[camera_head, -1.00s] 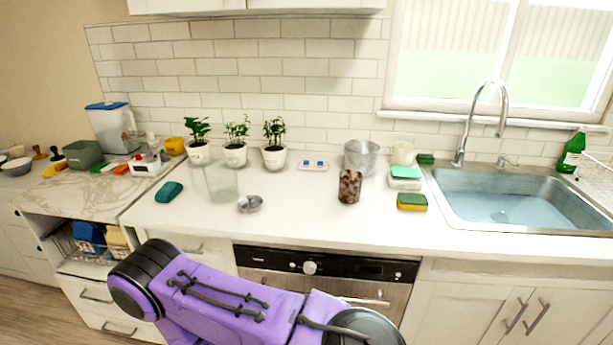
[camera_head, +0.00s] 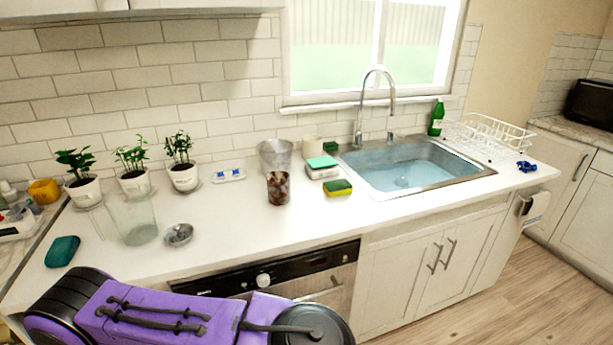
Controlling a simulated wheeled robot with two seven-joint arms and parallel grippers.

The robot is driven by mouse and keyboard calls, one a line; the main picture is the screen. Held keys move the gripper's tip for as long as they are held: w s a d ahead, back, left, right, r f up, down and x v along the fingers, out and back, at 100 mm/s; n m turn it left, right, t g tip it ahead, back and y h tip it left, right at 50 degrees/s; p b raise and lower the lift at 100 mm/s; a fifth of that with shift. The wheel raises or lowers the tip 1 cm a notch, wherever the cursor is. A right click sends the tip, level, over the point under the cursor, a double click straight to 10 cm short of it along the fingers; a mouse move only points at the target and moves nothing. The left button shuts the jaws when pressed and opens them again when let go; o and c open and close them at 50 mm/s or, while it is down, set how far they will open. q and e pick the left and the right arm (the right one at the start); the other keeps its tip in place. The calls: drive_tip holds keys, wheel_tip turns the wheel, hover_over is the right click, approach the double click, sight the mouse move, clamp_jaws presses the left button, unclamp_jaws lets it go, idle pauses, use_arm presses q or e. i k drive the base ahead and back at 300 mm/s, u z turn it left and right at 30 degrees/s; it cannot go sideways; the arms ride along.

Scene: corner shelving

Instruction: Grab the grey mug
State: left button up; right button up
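I cannot make out a clear grey mug with a handle. A grey, wide-rimmed container (camera_head: 275,155) stands at the back of the white counter (camera_head: 225,230), near the wall. A brown mottled cup (camera_head: 278,188) stands upright in front of it. A pale beige cup (camera_head: 312,148) stands to its right, partly hidden by a sponge holder. A small grey metal bowl (camera_head: 178,235) sits at the left front, beside a clear glass container (camera_head: 133,222). Neither gripper is in view; only a purple link of my arm shows along the bottom.
Several potted plants (camera_head: 133,182) line the wall at left. A teal object (camera_head: 62,251) lies at the left end. Right are a yellow-green sponge (camera_head: 338,188), the sink (camera_head: 410,165) with faucet, a green bottle (camera_head: 437,118) and a dish rack (camera_head: 490,135). The counter's front middle is clear.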

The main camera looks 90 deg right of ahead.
sight(278, 183)
drive_tip(key=z, duration=2.65)
